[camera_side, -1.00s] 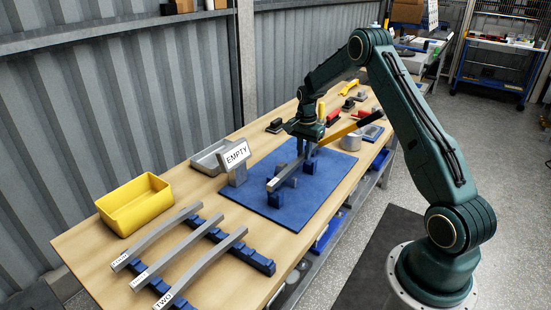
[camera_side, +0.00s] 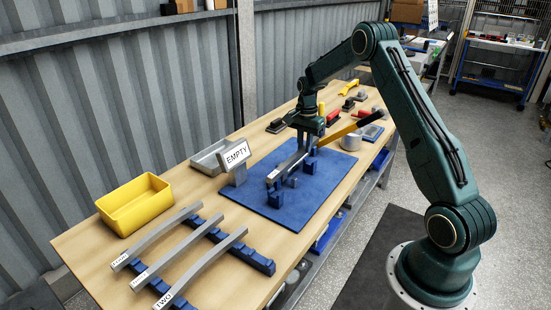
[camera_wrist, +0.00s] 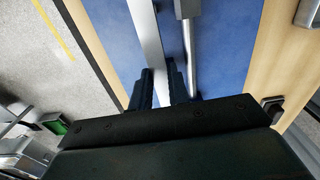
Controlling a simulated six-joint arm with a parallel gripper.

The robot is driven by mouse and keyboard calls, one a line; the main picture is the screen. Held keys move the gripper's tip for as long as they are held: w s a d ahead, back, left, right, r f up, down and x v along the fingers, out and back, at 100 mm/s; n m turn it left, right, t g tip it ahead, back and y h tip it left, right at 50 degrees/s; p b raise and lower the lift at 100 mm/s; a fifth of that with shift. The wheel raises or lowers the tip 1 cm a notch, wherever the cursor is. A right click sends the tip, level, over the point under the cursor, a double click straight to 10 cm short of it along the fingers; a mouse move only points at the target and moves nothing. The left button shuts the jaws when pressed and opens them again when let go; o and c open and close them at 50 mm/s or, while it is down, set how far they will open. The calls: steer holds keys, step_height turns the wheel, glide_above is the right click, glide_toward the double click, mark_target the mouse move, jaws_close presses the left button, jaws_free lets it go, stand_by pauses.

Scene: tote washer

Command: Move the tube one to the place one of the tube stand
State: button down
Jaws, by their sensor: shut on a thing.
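A grey square tube (camera_side: 284,170), the one in my gripper, is above the blue mat; its label is not readable here. My gripper (camera_side: 304,146) is shut on it, and the tube appears raised just over blue support blocks (camera_side: 309,166). In the wrist view the tube (camera_wrist: 147,40) runs between my two dark fingers (camera_wrist: 158,86). The tube stand, two blue notched rails (camera_side: 252,260), lies on the bench at front left. Three grey tubes lie across it; one label reads TWO (camera_side: 170,300). The rails' right ends are bare.
A yellow bin (camera_side: 135,203) and a grey tray (camera_side: 208,158) are at the back.

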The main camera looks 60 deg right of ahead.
steer(key=shift+a, duration=0.1)
steer(key=a+r, duration=0.2)
steer(key=a, duration=2.2)
steer(key=s+a, duration=0.5)
steer(key=a, duration=0.4)
steer(key=s+a, duration=0.5)
steer(key=a, duration=0.4)
steer(key=shift+r, duration=0.25)
steer(key=shift+f, duration=0.2)
step_height(320, 180, down, 7)
steer(key=shift+r, duration=0.2)
steer(key=shift+f, duration=0.7)
